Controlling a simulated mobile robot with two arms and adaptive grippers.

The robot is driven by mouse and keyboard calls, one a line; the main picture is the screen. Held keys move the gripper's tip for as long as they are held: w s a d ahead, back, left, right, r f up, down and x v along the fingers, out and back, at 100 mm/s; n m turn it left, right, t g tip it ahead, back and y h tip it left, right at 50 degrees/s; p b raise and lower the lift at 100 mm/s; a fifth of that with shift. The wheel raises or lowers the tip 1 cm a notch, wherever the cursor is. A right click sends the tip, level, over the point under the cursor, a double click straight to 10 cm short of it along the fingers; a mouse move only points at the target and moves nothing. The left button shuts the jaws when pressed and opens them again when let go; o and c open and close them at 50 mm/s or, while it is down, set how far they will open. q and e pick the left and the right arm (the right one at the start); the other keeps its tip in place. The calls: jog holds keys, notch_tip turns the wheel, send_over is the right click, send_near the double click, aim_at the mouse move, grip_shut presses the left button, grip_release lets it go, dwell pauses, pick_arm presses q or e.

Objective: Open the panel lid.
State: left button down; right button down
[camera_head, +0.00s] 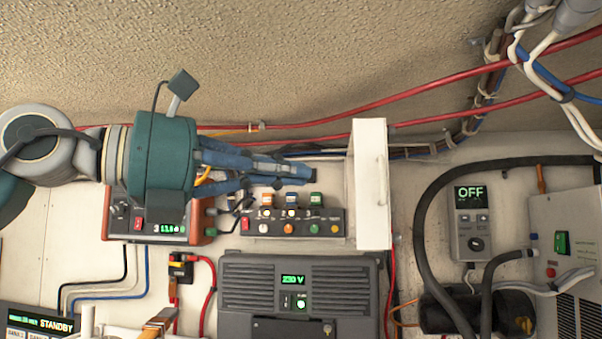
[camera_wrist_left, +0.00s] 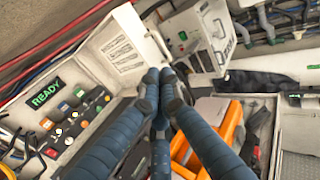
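The white panel lid (camera_head: 371,190) stands swung out at the right end of the switch panel (camera_head: 300,222), seen nearly edge-on, with a handle on its right face. The panel's coloured switches and buttons are uncovered. My left gripper (camera_head: 305,172) reaches in from the left above the panel. Its blue fingers converge with tips together and hold nothing visible. The tips end just left of the lid in the head view; contact cannot be confirmed. My right gripper is not visible.
A grey 230 V unit (camera_head: 300,290) sits below the panel. Red cables (camera_head: 430,85) run above. A controller reading OFF (camera_head: 470,222) and a thick black hose (camera_head: 425,210) are right of the lid. An orange object (camera_wrist_left: 228,128) shows behind the fingers in the wrist view.

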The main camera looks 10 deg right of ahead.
aim_at(361, 180)
pick_arm(q)
jog(key=p+x, duration=0.5)
jog(key=x, duration=0.6)
jog(key=shift+w+d+f, duration=0.1)
jog(key=shift+d, duration=0.3)
jog(key=shift+w, duration=0.1)
jog(key=shift+f, duration=0.1)
